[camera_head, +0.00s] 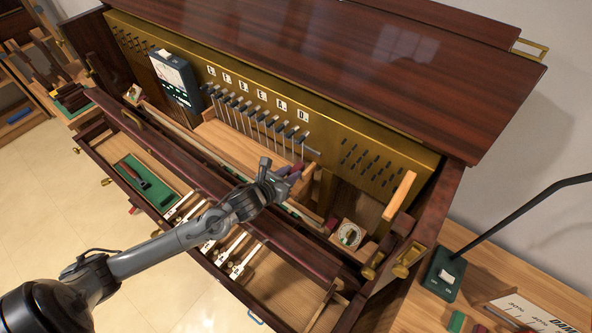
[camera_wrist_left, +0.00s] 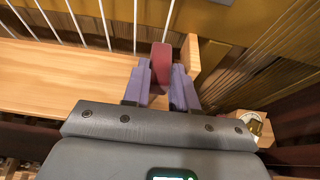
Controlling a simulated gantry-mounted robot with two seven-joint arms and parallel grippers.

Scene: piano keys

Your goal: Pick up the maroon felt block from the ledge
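The maroon felt block (camera_wrist_left: 161,62) stands between the two purple fingers of my left gripper (camera_wrist_left: 162,85) in the left wrist view. The fingers sit against both its sides with no clear gap, and its upper part sticks out past the fingertips. In the head view a small bit of the block (camera_head: 299,167) shows at the tips of my left gripper (camera_head: 289,173), over the right end of the pale wooden ledge (camera_head: 236,147). The ledge also shows in the left wrist view (camera_wrist_left: 60,80). I cannot tell whether the block touches the ledge. My right gripper is not in view.
A pale wooden upright (camera_wrist_left: 190,58) stands close right of the block. Thin metal rods (camera_head: 262,125) with dark heads rise behind the ledge. A round dial (camera_head: 350,235) sits to the right. An open drawer (camera_head: 118,150) with a green tray lies front left.

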